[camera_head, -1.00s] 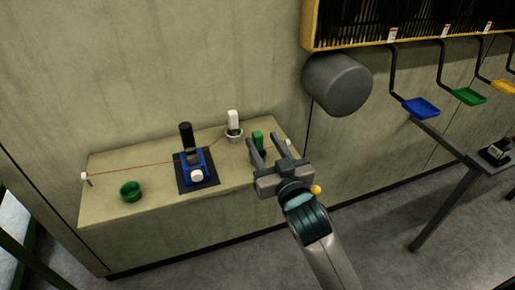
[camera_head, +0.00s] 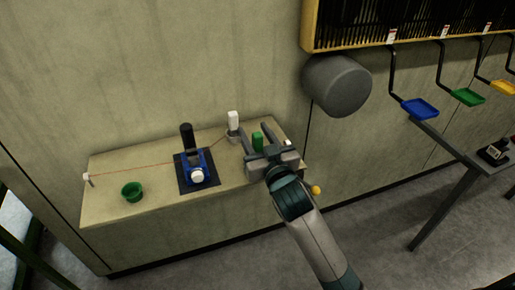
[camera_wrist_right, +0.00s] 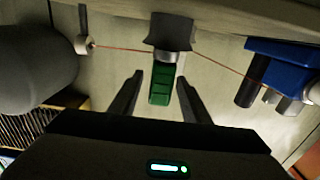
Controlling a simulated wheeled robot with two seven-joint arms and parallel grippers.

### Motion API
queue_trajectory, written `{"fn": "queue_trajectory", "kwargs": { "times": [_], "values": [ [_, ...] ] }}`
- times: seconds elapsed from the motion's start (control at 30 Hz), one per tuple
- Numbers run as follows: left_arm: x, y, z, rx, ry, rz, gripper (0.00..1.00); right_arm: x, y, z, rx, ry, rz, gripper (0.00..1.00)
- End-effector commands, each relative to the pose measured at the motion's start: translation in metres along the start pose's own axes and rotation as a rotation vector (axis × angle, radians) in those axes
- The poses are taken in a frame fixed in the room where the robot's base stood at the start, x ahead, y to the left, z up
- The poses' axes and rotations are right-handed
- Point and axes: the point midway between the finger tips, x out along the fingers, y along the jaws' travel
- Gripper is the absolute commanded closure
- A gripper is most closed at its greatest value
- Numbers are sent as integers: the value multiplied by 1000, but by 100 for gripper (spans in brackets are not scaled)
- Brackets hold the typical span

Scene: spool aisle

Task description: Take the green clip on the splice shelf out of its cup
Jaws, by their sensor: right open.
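The green clip (camera_head: 257,141) stands upright near the right end of the splice shelf (camera_head: 108,214). In the right wrist view the clip (camera_wrist_right: 161,84) shows between the fingers of my right gripper (camera_wrist_right: 160,77), with a gap on each side. A dark cup (camera_wrist_right: 168,30) with a pale ring shows at the clip's far end there. In the head view my right gripper (camera_head: 255,136) is open and empty, reaching around the clip from the front, and it hides the cup. My left gripper is not in view.
A thin red line crosses the shelf. A grey cylinder (camera_head: 338,84) juts from the wall above right.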

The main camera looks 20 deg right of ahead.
Motion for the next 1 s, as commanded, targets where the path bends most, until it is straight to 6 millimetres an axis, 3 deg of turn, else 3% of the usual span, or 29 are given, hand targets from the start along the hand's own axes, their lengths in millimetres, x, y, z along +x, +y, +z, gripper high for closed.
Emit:
{"fn": "queue_trajectory", "kwargs": {
  "times": [0.2, 0.67, 0.87, 1.0],
  "values": [
    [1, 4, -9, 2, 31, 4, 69, 19, 0, -1, 0, 2, 0, 57],
    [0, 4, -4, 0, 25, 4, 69, 19, 0, -1, 0, 2, 0, 57],
    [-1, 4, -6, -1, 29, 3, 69, 19, 0, -1, 0, 2, 0, 100],
    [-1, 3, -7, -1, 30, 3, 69, 19, 0, -1, 0, 2, 0, 100]
  ]
}}
